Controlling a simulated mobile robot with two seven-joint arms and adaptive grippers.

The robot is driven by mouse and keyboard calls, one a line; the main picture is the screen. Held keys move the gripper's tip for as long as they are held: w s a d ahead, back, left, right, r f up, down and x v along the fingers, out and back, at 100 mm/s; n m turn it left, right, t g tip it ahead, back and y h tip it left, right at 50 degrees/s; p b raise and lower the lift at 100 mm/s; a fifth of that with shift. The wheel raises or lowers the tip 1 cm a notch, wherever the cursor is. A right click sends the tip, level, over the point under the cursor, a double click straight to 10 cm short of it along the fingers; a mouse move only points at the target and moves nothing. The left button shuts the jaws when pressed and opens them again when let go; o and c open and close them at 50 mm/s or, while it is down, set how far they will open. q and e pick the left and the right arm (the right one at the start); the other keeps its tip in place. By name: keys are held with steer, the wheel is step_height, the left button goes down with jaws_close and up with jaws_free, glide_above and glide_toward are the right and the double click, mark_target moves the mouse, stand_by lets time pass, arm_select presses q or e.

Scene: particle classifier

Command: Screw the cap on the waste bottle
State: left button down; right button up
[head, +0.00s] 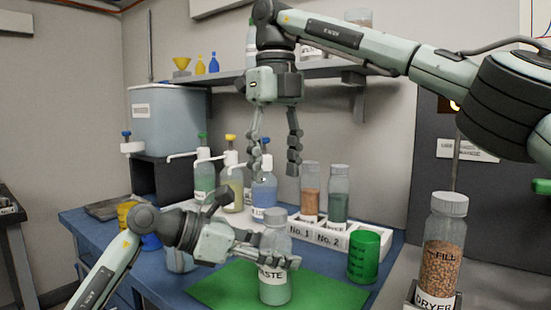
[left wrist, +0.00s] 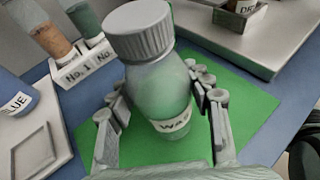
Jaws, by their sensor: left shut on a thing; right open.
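The waste bottle (head: 275,291) is clear with greenish contents and a "WASTE" label. It stands upright over the green mat; I cannot tell whether its base touches it. It also shows in the left wrist view (left wrist: 157,90). A grey ribbed cap (left wrist: 138,30) sits on its mouth; how tight it is cannot be seen. The cap is at the bottle's top in the head view (head: 276,214). My left gripper (head: 280,254) is shut around the bottle's body, below the cap. My right gripper (head: 274,168) points down, open and empty, above the cap.
The green mat (head: 215,288) lies on the blue bench. Behind are the white No. 1 and No. 2 rack (head: 330,240) and several dispensing bottles (head: 264,195). A green beaker (head: 364,258) stands right of the waste bottle, and the dryer jar (head: 443,255) farther right.

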mark_target(275, 211)
steer(key=n, duration=0.7)
steer(key=shift+r+n, duration=0.25)
steer(key=shift+n, duration=0.05)
steer(key=n, duration=0.5)
steer(key=shift+r, duration=0.15)
steer(key=shift+f, duration=4)
jaws_close()
